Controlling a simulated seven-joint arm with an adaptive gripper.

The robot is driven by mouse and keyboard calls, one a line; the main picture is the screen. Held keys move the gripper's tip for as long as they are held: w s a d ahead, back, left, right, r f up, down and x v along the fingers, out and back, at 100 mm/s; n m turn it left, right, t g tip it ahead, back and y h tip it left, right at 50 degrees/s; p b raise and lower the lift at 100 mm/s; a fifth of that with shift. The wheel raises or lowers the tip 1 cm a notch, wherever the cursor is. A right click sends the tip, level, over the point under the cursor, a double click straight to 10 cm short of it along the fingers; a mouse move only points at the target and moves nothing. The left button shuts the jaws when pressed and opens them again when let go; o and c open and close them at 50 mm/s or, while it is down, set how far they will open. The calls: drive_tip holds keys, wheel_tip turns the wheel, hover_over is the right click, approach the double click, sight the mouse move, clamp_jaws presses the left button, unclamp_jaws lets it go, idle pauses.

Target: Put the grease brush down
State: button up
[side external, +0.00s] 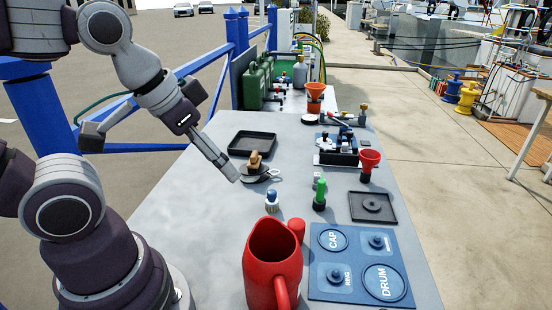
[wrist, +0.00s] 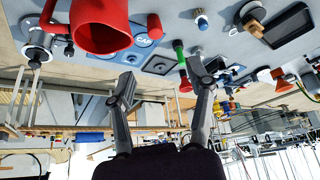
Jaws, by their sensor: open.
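A small brush-like piece with a blue top and pale bristle-like base (side external: 272,201) stands on the grey table; I take it for the grease brush. It also shows at the top of the wrist view (wrist: 201,20). A wooden-topped piece (side external: 256,161) rests on a dark round dish with a ring handle, behind it. No brush is held.
A red jug (side external: 272,265) stands at the front, with a blue marked mat (side external: 325,288) to its right. A green-handled piece (side external: 320,194), black trays (side external: 252,143) and red funnels (side external: 369,164) stand further along. Bare tabletop lies at left.

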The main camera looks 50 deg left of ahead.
drive_tip(key=m+t+h, duration=0.5)
drive_tip(key=m+h, duration=0.2)
approach(272, 191)
drive_tip(key=shift+s+a+f, duration=0.2)
drive_tip(key=shift+a+f, duration=0.05)
drive_tip(key=shift+f, duration=0.4)
drive_tip(key=shift+w+d+f, duration=0.1)
drive_tip(key=shift+w+f, duration=0.1)
drive_tip(key=x, duration=0.6)
drive_tip(key=r+x, duration=0.1)
drive_tip(key=x, duration=0.2)
drive_tip(key=shift+w+d+f, duration=0.15)
drive_tip(key=shift+w+d, duration=0.15)
drive_tip(key=shift+d, duration=0.2)
drive_tip(key=shift+c, duration=0.4)
